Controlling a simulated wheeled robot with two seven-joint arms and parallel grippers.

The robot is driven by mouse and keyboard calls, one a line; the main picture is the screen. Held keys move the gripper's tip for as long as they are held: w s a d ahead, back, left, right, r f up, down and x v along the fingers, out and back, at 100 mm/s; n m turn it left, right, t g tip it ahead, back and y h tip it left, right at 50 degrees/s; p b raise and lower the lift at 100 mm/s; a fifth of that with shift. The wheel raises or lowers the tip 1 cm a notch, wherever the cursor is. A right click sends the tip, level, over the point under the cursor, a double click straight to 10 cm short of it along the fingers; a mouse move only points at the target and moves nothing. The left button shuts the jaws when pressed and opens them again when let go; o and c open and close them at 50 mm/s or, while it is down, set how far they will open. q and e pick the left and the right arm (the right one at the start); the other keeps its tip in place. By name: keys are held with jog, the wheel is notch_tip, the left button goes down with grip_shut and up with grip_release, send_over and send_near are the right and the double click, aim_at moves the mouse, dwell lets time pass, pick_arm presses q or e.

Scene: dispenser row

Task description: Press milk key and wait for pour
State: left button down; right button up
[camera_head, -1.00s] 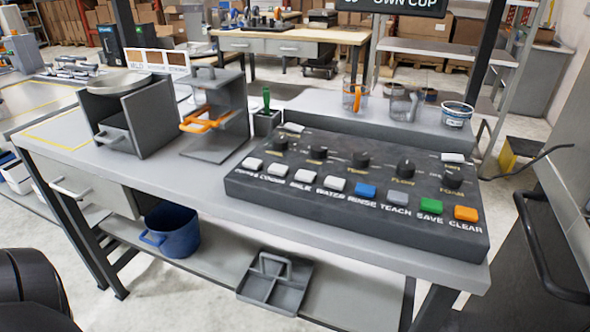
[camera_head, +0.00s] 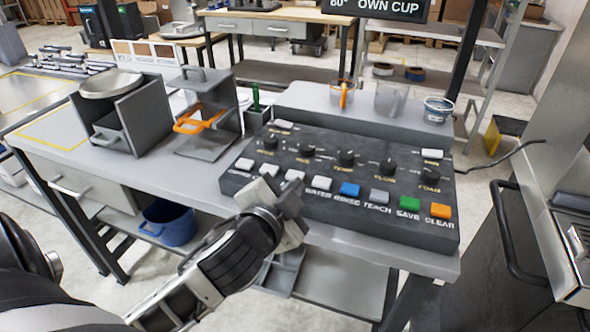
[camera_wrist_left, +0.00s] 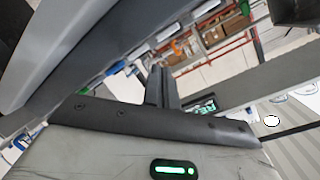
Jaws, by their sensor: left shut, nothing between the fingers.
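The dark control panel (camera_head: 345,210) lies on the bench with a row of keys along its near edge. The milk key (camera_head: 295,176) is the third white key from the left; its label is hidden behind my gripper. My left gripper (camera_head: 288,200) is shut and empty, at the panel's near edge just in front of the milk key. I cannot tell whether it touches the panel. My right gripper is not in view.
The cocoa key (camera_head: 269,170) and water key (camera_head: 322,184) flank the milk key. Knobs (camera_head: 346,158) stand behind the keys.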

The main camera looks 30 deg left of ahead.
pick_arm(q)
jog(key=w+d+r+m+t+h, duration=0.25)
jog(key=r+m+h, duration=0.25)
jog(key=r+m, duration=0.25)
jog(key=w+d+r+m+t+h, duration=0.1)
jog(key=d+r+m+t+h, duration=0.3)
jog(key=r+m, duration=0.3)
jog(key=s+d+r+m+g+h, duration=0.1)
jog(key=d+m+g+h, duration=0.3)
jog(key=m, duration=0.4)
jog(key=s+d+r+m+g+h, duration=0.2)
jog(key=d+m+g+h, duration=0.15)
jog(key=m+h, duration=0.45)
jog(key=w+a+f+m+g+y, duration=0.2)
jog(key=a+f+m+g+y, duration=0.1)
jog(key=f+m+g+y, duration=0.5)
jog(key=w+a+m+t+y, duration=0.1)
jog(key=w+a+t+y, duration=0.1)
jog(key=a+y, duration=0.6)
jog(key=w+a, duration=0.1)
jog(key=a, duration=0.6)
jog(key=shift+w+a+t, duration=0.25)
jog(key=shift+a+t, duration=0.1)
jog(key=shift+t, duration=0.05)
